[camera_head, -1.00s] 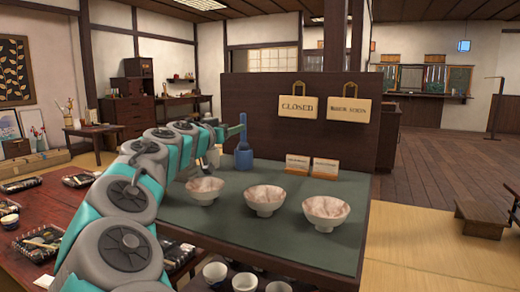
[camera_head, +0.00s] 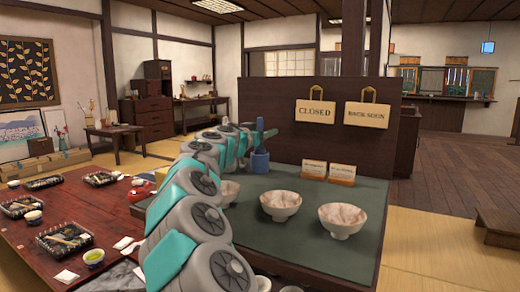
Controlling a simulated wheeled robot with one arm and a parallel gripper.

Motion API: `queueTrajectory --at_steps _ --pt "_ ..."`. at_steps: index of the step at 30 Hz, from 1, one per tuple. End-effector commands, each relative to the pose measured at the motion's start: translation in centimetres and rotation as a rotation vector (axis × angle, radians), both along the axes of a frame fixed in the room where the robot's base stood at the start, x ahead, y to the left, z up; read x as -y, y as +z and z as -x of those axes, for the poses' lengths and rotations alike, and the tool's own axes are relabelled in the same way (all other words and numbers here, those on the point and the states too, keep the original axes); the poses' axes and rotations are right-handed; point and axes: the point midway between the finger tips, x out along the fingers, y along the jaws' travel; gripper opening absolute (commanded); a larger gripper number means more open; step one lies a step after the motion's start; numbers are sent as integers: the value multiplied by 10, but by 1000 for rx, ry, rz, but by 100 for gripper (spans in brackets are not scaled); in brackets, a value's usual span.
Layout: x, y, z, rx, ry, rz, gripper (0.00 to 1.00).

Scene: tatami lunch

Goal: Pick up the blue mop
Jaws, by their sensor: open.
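The blue mop (camera_head: 260,160) stands upright on the green top of the counter, near the dark back panel. It has a wide blue lower part and a thin handle. My arm reaches over the counter from the front, and my gripper (camera_head: 268,134) is at the height of the mop's handle. The gripper is open. From here its fingers overlap the handle in the picture, and I cannot tell whether the handle is between them or touching.
Marbled bowls (camera_head: 280,205) stand on the counter (camera_head: 285,240) in front of the mop. Small cards (camera_head: 342,174) stand to its right. The panel (camera_head: 290,92) with hanging signs rises behind. A low red table (camera_head: 110,220) with trays is at left.

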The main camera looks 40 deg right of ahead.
Motion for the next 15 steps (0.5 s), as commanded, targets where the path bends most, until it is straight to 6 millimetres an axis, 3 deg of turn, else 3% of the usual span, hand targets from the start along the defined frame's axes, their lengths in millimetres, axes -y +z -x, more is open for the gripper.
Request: queueTrajectory --at_steps 7,15 --pt "2 -1 -1 0 1 -1 56" --pt "2 -1 -1 -1 1 0 26"
